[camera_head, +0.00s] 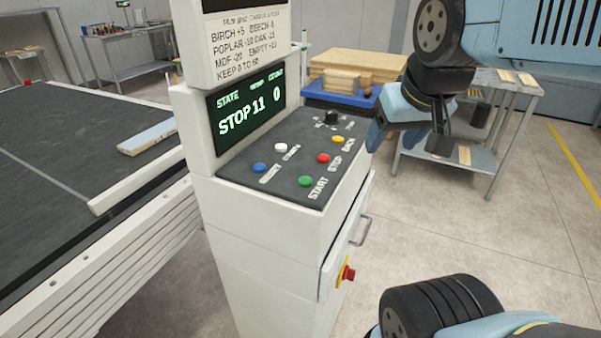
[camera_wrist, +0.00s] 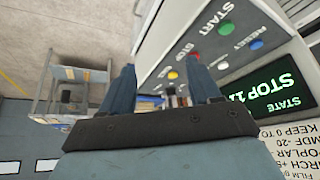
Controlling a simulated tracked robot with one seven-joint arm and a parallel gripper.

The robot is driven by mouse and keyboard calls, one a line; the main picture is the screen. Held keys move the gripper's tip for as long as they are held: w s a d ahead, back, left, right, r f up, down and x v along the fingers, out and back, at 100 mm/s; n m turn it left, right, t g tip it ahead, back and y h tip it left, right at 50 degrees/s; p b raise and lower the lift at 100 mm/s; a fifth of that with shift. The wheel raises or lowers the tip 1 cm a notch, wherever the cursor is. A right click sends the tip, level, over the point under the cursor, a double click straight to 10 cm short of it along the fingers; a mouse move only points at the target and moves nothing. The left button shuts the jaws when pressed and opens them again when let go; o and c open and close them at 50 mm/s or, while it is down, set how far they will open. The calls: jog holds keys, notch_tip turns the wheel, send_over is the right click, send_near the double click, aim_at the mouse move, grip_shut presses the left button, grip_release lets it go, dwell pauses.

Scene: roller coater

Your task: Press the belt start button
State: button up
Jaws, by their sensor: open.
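The control panel (camera_head: 290,163) tops a white cabinet. Its green START button (camera_head: 305,181) is at the near right end, in front of the red STOP button (camera_head: 323,158) and a yellow button (camera_head: 338,139). In the wrist view the green button (camera_wrist: 224,26) lies beyond the right finger. The display (camera_head: 247,114) reads STOP, 11 and 0. My gripper (camera_head: 393,138) is right of the panel's far end, apart from the buttons. In the wrist view my gripper (camera_wrist: 160,72) has its two fingers spread with nothing held between them.
A blue button (camera_head: 260,168), a white button (camera_head: 281,147) and a black knob (camera_head: 332,117) share the panel. A red and yellow switch (camera_head: 347,274) and a handle (camera_head: 362,230) stick out of the cabinet. A workbench (camera_head: 480,155) stands behind right.

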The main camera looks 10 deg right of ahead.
grip_shut()
dwell(0.3)
dwell(1.1)
